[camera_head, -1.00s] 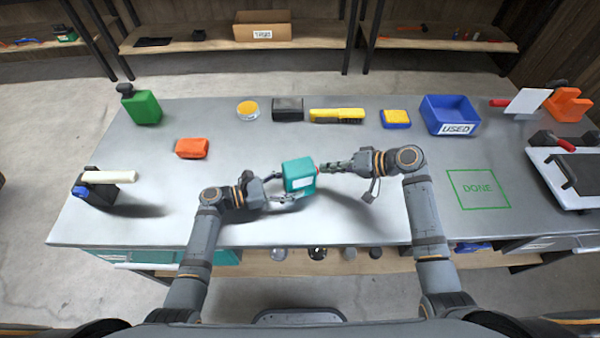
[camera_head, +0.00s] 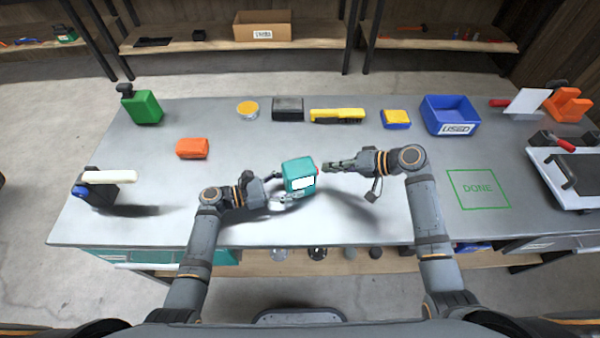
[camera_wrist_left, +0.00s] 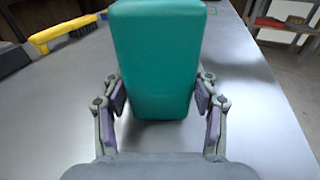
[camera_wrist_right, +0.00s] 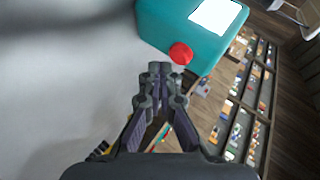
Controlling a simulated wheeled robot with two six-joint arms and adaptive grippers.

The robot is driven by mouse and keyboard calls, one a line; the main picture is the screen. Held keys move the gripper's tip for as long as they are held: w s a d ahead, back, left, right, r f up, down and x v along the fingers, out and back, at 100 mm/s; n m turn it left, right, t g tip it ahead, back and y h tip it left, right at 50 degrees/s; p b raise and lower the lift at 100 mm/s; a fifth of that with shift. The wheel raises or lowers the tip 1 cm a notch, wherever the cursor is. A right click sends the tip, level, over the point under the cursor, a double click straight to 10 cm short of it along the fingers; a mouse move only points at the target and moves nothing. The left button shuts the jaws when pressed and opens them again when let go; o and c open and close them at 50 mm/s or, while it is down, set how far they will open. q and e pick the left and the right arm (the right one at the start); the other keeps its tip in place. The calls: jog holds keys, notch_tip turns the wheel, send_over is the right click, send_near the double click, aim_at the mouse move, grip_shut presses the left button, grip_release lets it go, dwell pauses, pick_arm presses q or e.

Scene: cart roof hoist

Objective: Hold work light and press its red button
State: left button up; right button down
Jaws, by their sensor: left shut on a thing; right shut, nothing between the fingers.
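The work light is a teal box with a bright white panel on its front (camera_head: 299,177) and a red button on its right side. My left gripper (camera_head: 285,190) is shut on the work light, which also fills the middle of the left wrist view (camera_wrist_left: 158,60), between the fingers. My right gripper (camera_head: 328,167) is shut and empty, a short gap to the right of the button. In the right wrist view the red button (camera_wrist_right: 181,53) lies just beyond the closed fingertips (camera_wrist_right: 160,70), apart from them.
Along the back of the grey table stand a green bottle (camera_head: 142,107), a yellow brush (camera_head: 337,115) and a blue USED bin (camera_head: 449,114). An orange block (camera_head: 192,148) lies at left. The green DONE square (camera_head: 478,189) at right is empty.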

jog(key=shift+w+d, duration=0.25)
jog(key=shift+d, duration=0.6)
jog(key=shift+w+d, duration=0.25)
jog(key=shift+d, duration=0.65)
jog(key=shift+w+d, duration=0.25)
jog(key=shift+d, duration=0.6)
pick_arm(q)
jog(key=o, duration=1.4)
jog(key=p+v, duration=0.1)
jog(key=v, duration=0.1)
jog(key=p+v, duration=0.1)
jog(key=v, duration=0.2)
jog(key=r+p+v, duration=0.1)
jog(key=v, duration=0.2)
jog(key=shift+d+r, duration=0.1)
pick_arm(e)
notch_tip(320, 180, up, 3)
jog(key=shift+r, duration=0.1)
pick_arm(q)
jog(key=shift+o, duration=0.4)
